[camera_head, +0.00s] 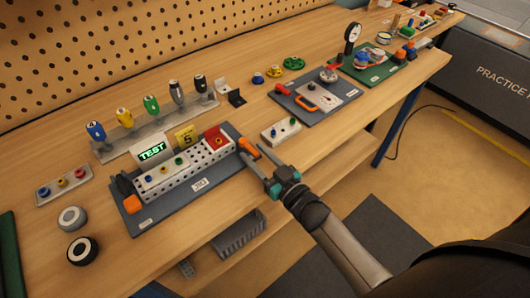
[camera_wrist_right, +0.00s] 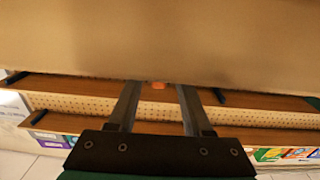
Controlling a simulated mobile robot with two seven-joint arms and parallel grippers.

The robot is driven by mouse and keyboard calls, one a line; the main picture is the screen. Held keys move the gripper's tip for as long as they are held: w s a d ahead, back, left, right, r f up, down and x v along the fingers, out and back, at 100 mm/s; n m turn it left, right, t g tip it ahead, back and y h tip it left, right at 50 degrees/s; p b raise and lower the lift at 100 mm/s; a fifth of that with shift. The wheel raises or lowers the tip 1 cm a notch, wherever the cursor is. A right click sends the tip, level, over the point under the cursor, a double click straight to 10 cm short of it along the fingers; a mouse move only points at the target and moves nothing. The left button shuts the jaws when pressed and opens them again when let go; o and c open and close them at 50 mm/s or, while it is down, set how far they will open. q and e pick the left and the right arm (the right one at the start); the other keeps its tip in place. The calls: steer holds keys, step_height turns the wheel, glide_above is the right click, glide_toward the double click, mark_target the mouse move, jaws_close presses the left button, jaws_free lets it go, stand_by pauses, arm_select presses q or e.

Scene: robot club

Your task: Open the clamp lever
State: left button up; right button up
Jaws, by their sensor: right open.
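A grey mat (camera_head: 221,188) on the bench carries a perforated white fixture block (camera_head: 190,171). An orange lever, apparently the clamp lever (camera_head: 249,148), is at the right end of this fixture and also shows as a small orange patch in the right wrist view (camera_wrist_right: 158,85). My right gripper (camera_head: 254,154) is open, with its fingers reaching towards the orange lever from the front right. The lever appears between the fingertips; whether they touch it I cannot tell. The fingers partly hide the lever's base. My left gripper is not in view.
A green-lit TEST display (camera_head: 152,151) and a yellow block (camera_head: 186,137) stand behind the fixture. A rack with several coloured tools (camera_head: 150,104) is at the back. A small white block (camera_head: 281,131) and another grey board (camera_head: 308,112) lie to the right.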

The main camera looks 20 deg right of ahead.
steer(key=p+v, duration=0.1)
steer(key=v, duration=1.4)
steer(key=shift+s+d, duration=0.1)
steer(key=s+f+m+g+h+b, duration=0.1)
steer(key=s+f+g+h, duration=0.2)
steer(key=f, duration=0.9)
steer(key=s+f+m+g+h+b, duration=0.1)
steer(key=s+f+g, duration=0.3)
steer(key=f, duration=0.8)
steer(key=s+a+f+n+g+b, duration=0.1)
steer(key=s+f+g, duration=0.8)
steer(key=s+f, duration=0.5)
steer(key=s, duration=0.4)
steer(key=shift+s+f+h, duration=0.3)
steer(key=shift+s, duration=0.05)
steer(key=shift+a, duration=0.1)
